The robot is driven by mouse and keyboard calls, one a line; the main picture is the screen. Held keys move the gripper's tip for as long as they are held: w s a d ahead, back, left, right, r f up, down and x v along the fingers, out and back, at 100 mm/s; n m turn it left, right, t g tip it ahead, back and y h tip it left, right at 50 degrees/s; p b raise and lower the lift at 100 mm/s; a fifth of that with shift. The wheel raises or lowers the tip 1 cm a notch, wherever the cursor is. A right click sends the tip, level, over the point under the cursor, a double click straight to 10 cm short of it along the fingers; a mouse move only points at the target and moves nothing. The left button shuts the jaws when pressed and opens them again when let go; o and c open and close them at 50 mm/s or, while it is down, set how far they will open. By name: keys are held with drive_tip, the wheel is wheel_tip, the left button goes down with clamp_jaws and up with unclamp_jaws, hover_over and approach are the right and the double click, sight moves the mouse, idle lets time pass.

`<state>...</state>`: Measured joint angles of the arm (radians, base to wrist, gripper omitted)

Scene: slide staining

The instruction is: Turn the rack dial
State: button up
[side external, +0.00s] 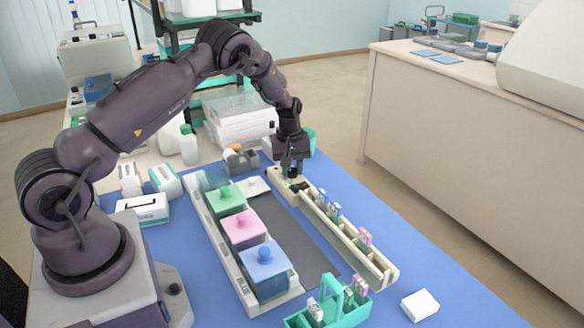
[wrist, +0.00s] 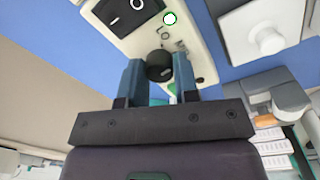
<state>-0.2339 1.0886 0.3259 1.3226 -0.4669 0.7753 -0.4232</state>
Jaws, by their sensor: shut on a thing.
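The cream slide rack (side external: 345,241) runs along the blue mat, its control panel at the far end. In the wrist view its panel (wrist: 196,50) carries the black round dial (wrist: 160,64). My gripper (side external: 293,171) points down over this panel. In the wrist view the two blue-grey fingers of my gripper (wrist: 159,75) stand on either side of the dial and are shut on it. The dial is hidden by the gripper in the side view.
Slides with coloured ends (side external: 363,237) stand in the rack. Green, pink and blue lidded staining jars (side external: 264,272) stand in a white tray to its left. A teal slide holder (side external: 318,316) and a white box (side external: 420,304) are in front. The mat right of the rack is clear.

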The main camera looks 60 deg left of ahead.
drive_tip(key=shift+m, duration=0.8)
drive_tip(key=o, duration=0.9)
drive_tip(key=r, duration=1.3)
drive_tip(key=shift+s+a, duration=0.15)
drive_tip(key=shift+s, duration=0.1)
